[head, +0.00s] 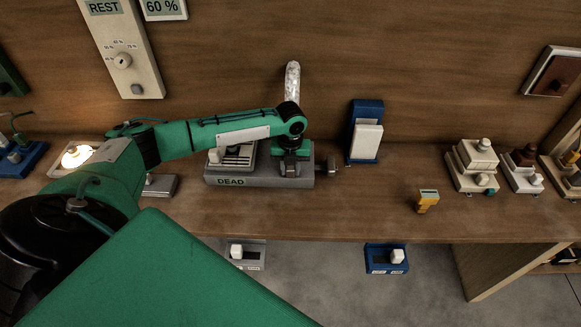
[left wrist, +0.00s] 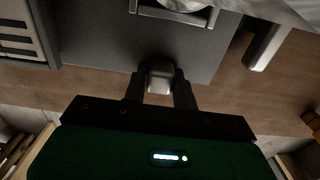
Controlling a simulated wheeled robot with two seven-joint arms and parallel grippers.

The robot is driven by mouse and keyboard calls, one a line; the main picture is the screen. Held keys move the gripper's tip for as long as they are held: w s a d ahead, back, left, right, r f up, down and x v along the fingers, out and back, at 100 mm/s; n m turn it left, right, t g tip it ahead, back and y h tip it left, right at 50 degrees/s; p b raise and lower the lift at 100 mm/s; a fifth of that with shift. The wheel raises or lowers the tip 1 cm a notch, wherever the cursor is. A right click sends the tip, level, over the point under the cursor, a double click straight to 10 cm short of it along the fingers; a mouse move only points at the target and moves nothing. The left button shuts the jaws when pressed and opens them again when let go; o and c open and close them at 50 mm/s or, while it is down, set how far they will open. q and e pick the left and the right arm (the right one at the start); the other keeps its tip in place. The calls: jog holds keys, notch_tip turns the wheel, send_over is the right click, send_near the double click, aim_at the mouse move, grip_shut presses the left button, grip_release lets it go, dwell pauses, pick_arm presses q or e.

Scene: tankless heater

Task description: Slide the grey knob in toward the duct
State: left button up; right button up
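The grey heater box (head: 228,182), labelled DEAD, stands on the wooden counter with a silver duct (head: 292,80) rising behind it. My left arm reaches across to the box, and its gripper (head: 291,170) points down at its front right part. In the left wrist view the grey knob (left wrist: 160,78) stands at the box's front edge, between the two dark fingers of my left gripper (left wrist: 160,72). The fingers lie close against both sides of the knob, with no clear gap. In the head view the gripper hides this knob. My right gripper is not in view.
A grey fitting (head: 332,168) sticks out from the box's right side. A blue stand with a white block (head: 367,142) is to its right. A yellow piece (head: 427,200) lies near the counter's front edge. The counter between them is clear.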

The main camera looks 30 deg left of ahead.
pick_arm(q)
grip_shut()
jog(key=shift+w+a+b, duration=0.15)
jog(key=shift+w+a, duration=0.3)
jog(key=shift+w, duration=0.3)
jog(key=shift+w+a+b, duration=0.15)
jog(key=shift+w+a, duration=0.25)
jog(key=shift+w, duration=0.3)
jog(key=shift+a+r, duration=0.1)
jog(key=shift+r, duration=0.05)
jog(key=shift+o, duration=0.8)
grip_release()
jog(key=o, duration=0.4)
jog(key=shift+w, duration=0.1)
